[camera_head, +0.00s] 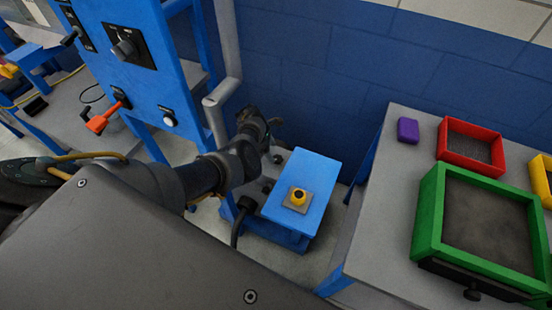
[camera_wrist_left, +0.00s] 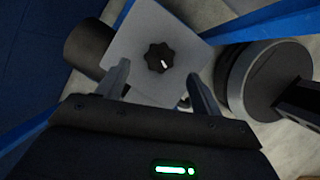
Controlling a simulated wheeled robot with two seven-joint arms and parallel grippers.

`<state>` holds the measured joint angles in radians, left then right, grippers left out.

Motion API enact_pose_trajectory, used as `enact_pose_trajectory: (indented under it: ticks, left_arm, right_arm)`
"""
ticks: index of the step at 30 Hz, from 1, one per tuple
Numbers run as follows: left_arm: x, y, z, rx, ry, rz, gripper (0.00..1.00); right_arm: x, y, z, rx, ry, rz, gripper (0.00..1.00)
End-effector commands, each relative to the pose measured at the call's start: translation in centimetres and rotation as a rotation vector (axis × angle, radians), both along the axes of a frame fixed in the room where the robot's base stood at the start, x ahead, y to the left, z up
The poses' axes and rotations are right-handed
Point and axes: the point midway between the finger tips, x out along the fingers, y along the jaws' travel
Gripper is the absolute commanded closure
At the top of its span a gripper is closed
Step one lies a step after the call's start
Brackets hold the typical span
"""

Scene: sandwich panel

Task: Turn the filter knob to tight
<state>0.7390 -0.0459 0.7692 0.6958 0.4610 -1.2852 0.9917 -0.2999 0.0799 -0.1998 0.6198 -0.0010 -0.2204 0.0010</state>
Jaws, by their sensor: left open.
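A black lobed knob (camera_wrist_left: 159,58) with a short white pointer mark sits on a square grey plate (camera_wrist_left: 140,30) in the left wrist view. The mark points down and slightly right in that picture. No label can be read, so I cannot confirm by name that it is the filter knob. My left gripper (camera_wrist_left: 158,75) is open and empty, its fingertips either side of and just below the knob in the picture, not visibly touching it. In the head view the left gripper (camera_head: 277,140) is beside the blue box; this knob cannot be made out there. My right gripper is not in view.
A blue box (camera_head: 312,180) with a yellow button (camera_head: 298,198) stands right of my left gripper. A blue panel (camera_head: 150,90) carries a black knob (camera_head: 123,48), a red lever (camera_head: 103,118) and a white knob (camera_head: 169,119). Coloured trays sit on a grey table (camera_head: 385,210).

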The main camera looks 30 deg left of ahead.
Motion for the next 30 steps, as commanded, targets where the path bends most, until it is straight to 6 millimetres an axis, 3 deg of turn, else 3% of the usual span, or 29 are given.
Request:
enact_pose_trajectory:
  ticks: [1,7,20,30]
  left_arm:
    - [0.1,-0.3,-1.4,0.0,0.002,-0.002,0.33]
    - [0.6,-1.2,-3.8,0.001,0.001,0.0,0.33]
    - [0.8,-1.6,-4.5,0.001,0.0,0.0,0.33]
    - [0.8,-1.6,-4.5,0.001,-0.001,-0.001,0.75]
  right_arm:
    - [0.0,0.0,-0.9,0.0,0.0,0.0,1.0]
    - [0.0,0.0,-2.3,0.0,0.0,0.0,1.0]
    - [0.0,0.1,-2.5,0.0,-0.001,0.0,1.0]
    - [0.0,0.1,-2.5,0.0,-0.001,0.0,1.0]
